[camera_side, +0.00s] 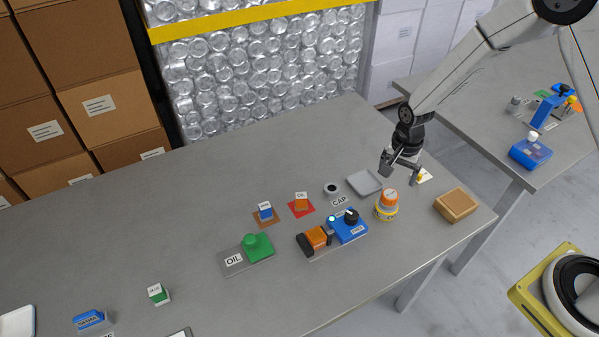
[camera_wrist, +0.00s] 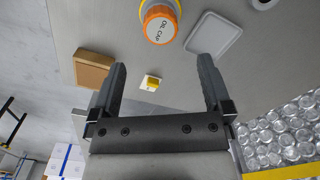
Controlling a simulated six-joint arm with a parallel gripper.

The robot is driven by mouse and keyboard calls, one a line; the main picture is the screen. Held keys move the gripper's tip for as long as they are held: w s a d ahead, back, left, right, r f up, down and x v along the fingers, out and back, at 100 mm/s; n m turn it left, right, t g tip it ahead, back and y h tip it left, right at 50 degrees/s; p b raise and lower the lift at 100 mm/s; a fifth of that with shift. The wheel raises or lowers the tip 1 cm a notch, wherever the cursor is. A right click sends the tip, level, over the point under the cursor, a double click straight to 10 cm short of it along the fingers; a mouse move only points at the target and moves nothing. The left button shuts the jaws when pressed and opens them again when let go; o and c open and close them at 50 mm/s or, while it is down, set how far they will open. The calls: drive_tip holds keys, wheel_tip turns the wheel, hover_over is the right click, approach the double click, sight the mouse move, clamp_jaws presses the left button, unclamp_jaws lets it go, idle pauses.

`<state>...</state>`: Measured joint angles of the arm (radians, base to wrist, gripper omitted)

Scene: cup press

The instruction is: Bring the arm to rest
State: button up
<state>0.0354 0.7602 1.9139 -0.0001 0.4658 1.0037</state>
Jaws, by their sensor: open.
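My gripper (camera_side: 402,165) hangs over the right end of the grey table (camera_side: 180,210), open and empty, apart from all objects. An orange-topped cup labelled OIL CAP (camera_wrist: 160,26) stands upright on a yellow ring just ahead of the fingers. In the side view this orange cup (camera_side: 389,198) is below and in front of my gripper. A small yellow piece on a white card (camera_wrist: 151,83) shows between the fingers.
A brown box (camera_side: 456,205) lies right of the cup and a grey tray (camera_side: 364,183) left of it. A blue device (camera_side: 347,226) with a black knob and green light stands nearby. A green knobbed piece (camera_side: 257,247) is farther left. The table's back is clear.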

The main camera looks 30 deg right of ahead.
drive_tip(key=s+a+r+n+t, duration=0.1)
drive_tip(key=s+r+n+t, duration=0.1)
drive_tip(key=s+r+n, duration=1)
drive_tip(key=shift+s+a+r+t, duration=0.3)
drive_tip(key=shift+s+r, duration=0.45)
drive_tip(key=shift+s, duration=0.15)
drive_tip(key=shift+w, duration=0.15)
drive_tip(key=shift+c, duration=0.2)
drive_tip(key=m+g, duration=0.3)
drive_tip(key=m, duration=0.3)
hover_over(391, 194)
drive_tip(key=shift+f, duration=6.2)
drive_tip(key=shift+f, duration=0.15)
drive_tip(key=shift+f, duration=4.35)
